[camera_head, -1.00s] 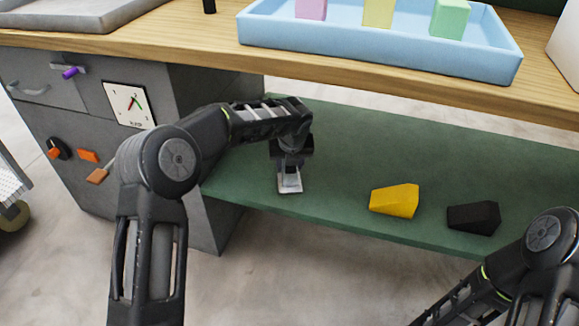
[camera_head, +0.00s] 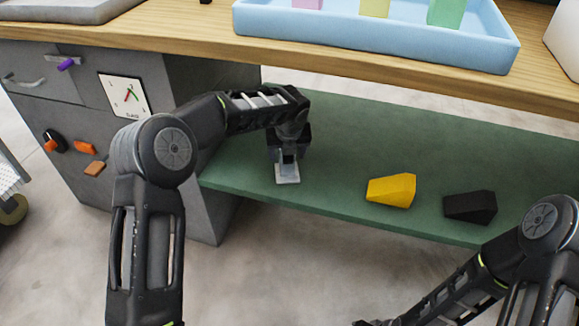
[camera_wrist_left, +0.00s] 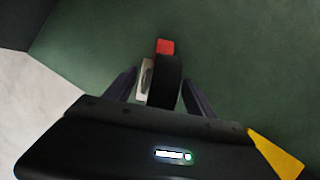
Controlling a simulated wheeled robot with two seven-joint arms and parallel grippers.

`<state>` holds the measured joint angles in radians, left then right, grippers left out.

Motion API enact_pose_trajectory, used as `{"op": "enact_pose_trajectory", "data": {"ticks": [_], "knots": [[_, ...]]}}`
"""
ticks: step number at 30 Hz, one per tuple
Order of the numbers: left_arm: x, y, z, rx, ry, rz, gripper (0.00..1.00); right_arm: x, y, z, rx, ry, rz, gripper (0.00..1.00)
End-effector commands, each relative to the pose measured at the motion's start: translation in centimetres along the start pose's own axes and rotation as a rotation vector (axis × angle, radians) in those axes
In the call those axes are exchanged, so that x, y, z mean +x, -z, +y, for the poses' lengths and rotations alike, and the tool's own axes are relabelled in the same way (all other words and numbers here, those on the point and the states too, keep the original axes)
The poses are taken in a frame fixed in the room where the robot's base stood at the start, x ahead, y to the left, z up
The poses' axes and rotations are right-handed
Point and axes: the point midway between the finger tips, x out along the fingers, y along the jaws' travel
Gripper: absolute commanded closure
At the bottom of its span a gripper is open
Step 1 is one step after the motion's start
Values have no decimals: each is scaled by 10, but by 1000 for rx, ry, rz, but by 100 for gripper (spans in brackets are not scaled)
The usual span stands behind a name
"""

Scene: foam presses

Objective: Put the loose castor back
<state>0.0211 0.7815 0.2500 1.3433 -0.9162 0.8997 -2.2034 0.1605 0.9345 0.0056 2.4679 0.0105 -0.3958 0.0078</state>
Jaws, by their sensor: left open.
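The loose castor (camera_wrist_left: 166,80) shows in the left wrist view as a black wheel with a red tab and a pale metal plate. It is on the green lower shelf (camera_head: 350,135). My left gripper (camera_wrist_left: 158,84) is open, with one finger on each side of the castor; contact is not clear. In the head view my left gripper (camera_head: 288,158) points down over the shelf, above a pale plate (camera_head: 287,174) that looks like part of the castor. The gripper hides the rest. My right arm is at the lower right, its gripper cut off by the bottom edge.
A yellow block (camera_head: 391,190) and a black block (camera_head: 470,207) lie on the shelf to the right. The wooden worktop (camera_head: 190,40) overhangs the shelf and carries a blue tray (camera_head: 370,38). A grey cabinet (camera_head: 190,200) stands at the left.

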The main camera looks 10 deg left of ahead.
Motion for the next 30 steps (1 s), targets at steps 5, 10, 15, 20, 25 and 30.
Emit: {"op": "enact_pose_trajectory", "data": {"ticks": [5,10,15,20,25,30], "knots": [[-29,-3,0,0,1,-3,36,-13,0,-4,-1,0,-4,49],[-41,24,0,3,0,1,36,-20,-1,-6,-1,0,-8,49],[-56,59,-1,5,1,0,36,-29,-2,-9,-2,0,-13,49],[-67,88,0,3,0,0,36,-35,-3,-11,-2,0,-17,49],[-72,107,-1,1,1,0,36,-38,-3,-11,-2,0,-20,49],[-73,111,0,0,0,0,36,-38,-4,-11,-2,0,-20,49]]}}
